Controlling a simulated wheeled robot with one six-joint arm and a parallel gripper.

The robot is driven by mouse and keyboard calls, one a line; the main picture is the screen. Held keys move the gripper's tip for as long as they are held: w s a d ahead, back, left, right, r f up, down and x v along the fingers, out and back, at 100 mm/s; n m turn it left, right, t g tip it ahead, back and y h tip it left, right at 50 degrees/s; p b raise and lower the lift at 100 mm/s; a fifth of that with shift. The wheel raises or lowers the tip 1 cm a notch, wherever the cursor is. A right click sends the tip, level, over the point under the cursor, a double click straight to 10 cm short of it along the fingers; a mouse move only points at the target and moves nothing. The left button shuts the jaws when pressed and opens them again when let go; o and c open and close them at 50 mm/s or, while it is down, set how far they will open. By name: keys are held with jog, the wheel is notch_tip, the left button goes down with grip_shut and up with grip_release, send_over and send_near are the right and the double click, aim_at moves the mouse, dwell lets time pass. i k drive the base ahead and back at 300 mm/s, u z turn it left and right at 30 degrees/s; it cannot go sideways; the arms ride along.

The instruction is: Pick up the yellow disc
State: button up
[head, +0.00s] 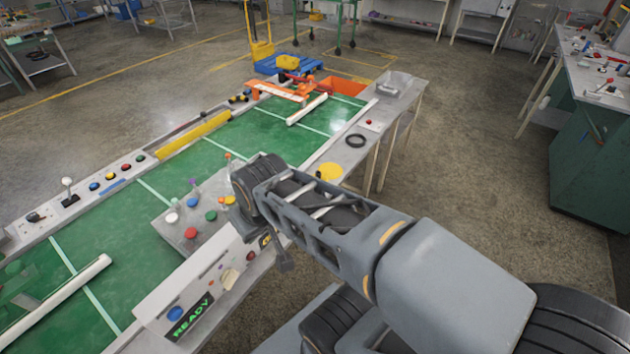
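The yellow disc (330,171) lies flat on the grey border of the long green-topped table, on its near right side. It sits just beyond my raised arm, whose grey link passes in front of the table. A small dark part of my arm's end, seemingly my gripper (285,263), hangs below the elbow at the table's near edge, left of and nearer than the disc. It is mostly hidden behind my arm, and its fingers cannot be made out. There is a clear gap between it and the disc.
A black ring (356,140) lies on the border beyond the disc. A grey panel with coloured buttons (205,210) and a box with a READY display (190,312) stand to the left. A green workbench (590,130) is at the right, with open floor between.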

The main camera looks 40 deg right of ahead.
aim_at(318, 175)
jog(key=u, duration=3.85)
jog(key=k, duration=2.35)
jog(key=z, duration=0.35)
